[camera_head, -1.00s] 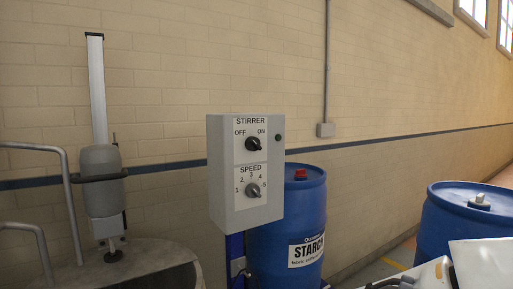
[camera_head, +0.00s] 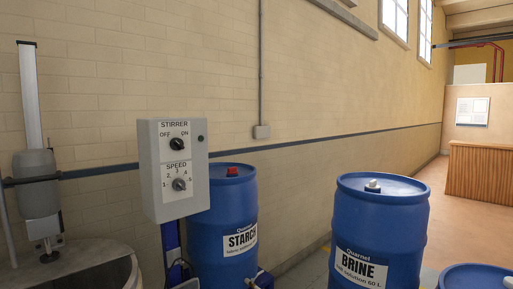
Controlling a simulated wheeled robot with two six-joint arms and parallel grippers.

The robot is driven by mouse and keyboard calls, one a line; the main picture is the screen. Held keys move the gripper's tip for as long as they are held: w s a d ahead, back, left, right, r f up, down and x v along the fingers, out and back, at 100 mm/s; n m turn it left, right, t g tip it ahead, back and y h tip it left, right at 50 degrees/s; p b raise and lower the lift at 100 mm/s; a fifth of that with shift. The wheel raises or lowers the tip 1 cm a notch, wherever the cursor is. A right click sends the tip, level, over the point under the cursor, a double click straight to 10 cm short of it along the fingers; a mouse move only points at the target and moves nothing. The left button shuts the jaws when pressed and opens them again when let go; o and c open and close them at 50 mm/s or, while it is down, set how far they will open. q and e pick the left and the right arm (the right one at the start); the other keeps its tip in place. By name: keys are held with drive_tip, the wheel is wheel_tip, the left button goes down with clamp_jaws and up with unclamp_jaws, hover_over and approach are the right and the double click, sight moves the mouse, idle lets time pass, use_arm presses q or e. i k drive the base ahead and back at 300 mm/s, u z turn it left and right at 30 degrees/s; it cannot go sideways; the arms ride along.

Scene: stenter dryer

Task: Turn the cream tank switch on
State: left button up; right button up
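A pale grey control box (camera_head: 149,185) stands on a blue post left of centre. Its upper label reads STIRRER, with a black OFF/ON knob (camera_head: 177,144) under it. The knob is too small to tell which way it points. A small dark round lamp (camera_head: 200,138) sits to the knob's right and looks unlit. Below is a grey SPEED knob (camera_head: 179,184) with a numbered scale. A grey metal tank (camera_head: 95,277) shows its rim at the lower left. I see no label reading cream. Neither of my grippers is in view.
A stirrer motor (camera_head: 37,185) on a tall column stands over the tank. A blue STARCH drum (camera_head: 225,205) is just right of the box, and a blue BRINE drum (camera_head: 380,222) further right. Another blue drum (camera_head: 470,277) is at the bottom right. Open floor (camera_head: 440,200) lies beyond.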

sight(175, 143)
drive_tip(key=z, duration=0.8)
drive_tip(key=i, duration=0.7)
drive_tip(key=u, duration=0.45)
